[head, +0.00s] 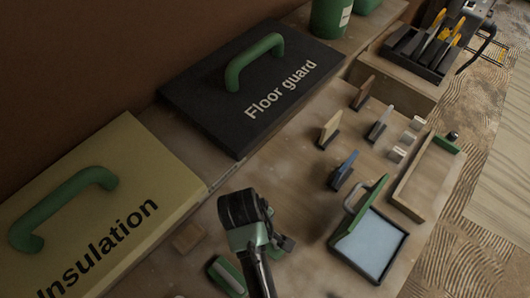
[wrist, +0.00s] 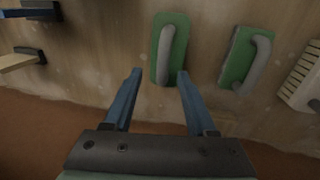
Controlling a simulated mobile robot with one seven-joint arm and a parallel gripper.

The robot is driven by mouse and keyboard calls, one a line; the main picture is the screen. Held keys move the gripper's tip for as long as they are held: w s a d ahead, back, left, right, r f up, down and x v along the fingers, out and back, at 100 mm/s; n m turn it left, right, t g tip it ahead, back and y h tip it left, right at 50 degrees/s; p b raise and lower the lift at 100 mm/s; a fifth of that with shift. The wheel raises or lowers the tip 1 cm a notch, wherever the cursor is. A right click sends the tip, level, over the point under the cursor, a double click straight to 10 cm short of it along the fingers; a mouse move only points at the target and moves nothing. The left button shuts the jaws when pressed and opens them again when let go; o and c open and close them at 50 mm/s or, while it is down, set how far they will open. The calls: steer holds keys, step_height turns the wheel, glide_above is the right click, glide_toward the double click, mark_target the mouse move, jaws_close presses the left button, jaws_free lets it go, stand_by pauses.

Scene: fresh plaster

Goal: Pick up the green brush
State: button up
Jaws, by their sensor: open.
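In the wrist view, a green block with rounded ends and a grey-green handle (wrist: 168,50) lies on the wooden surface, just beyond my fingertips and roughly between their lines. A second green block with a paler grey handle (wrist: 238,62) lies to its right. I cannot tell for certain which one is the brush; no bristles show on either. In the head view, a green block with a pale handle (head: 227,277) lies by my arm, partly hidden. My gripper (wrist: 158,75) is open, its two blue fingers apart with nothing between them.
A pale slotted piece (wrist: 302,76) lies at the right edge of the wrist view. Boxes marked Floor guard (head: 200,85) and Insulation (head: 130,160) line the back.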

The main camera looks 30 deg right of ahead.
mark_target(274, 252)
steer(key=shift+w+d+f+p, duration=0.1)
steer(key=shift+d+f+p, duration=0.1)
steer(key=shift+f, duration=1.2)
steer(key=shift+w+d+f+p, duration=0.1)
steer(key=shift+f+p, duration=0.1)
steer(key=shift+f, duration=1.15)
jaws_close()
